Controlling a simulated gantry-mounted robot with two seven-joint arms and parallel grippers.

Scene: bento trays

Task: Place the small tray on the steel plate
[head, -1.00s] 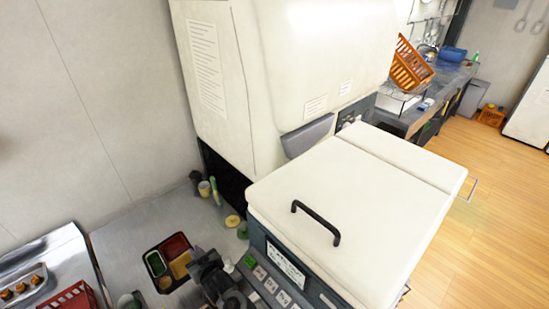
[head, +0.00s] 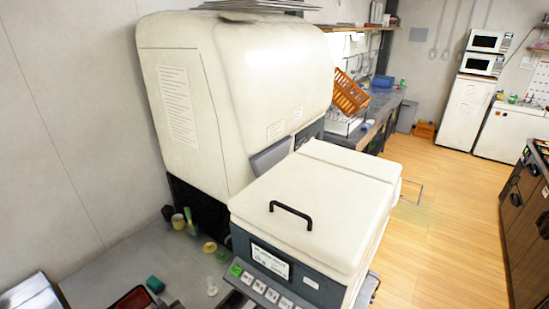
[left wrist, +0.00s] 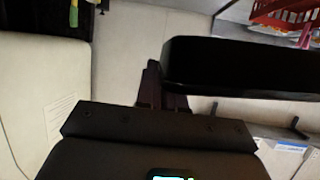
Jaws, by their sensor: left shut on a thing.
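The small tray is dark with a black rim. In the left wrist view the tray (left wrist: 240,67) is a broad black shape across the middle and right, with its edge at my fingers. In the head view only part of the tray (head: 146,291) shows at the bottom left edge, with a red compartment. My left gripper (left wrist: 150,88) is shut on the tray's edge; in the head view it is mostly cut off at the bottom. My right gripper is not in view. I cannot make out the steel plate for sure.
A large cream machine with a handled lid (head: 315,200) stands right of the tray. A green piece (head: 155,284), a white pump top (head: 211,287) and small cups line the counter (head: 110,262). A red basket (left wrist: 285,14) shows in the left wrist view.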

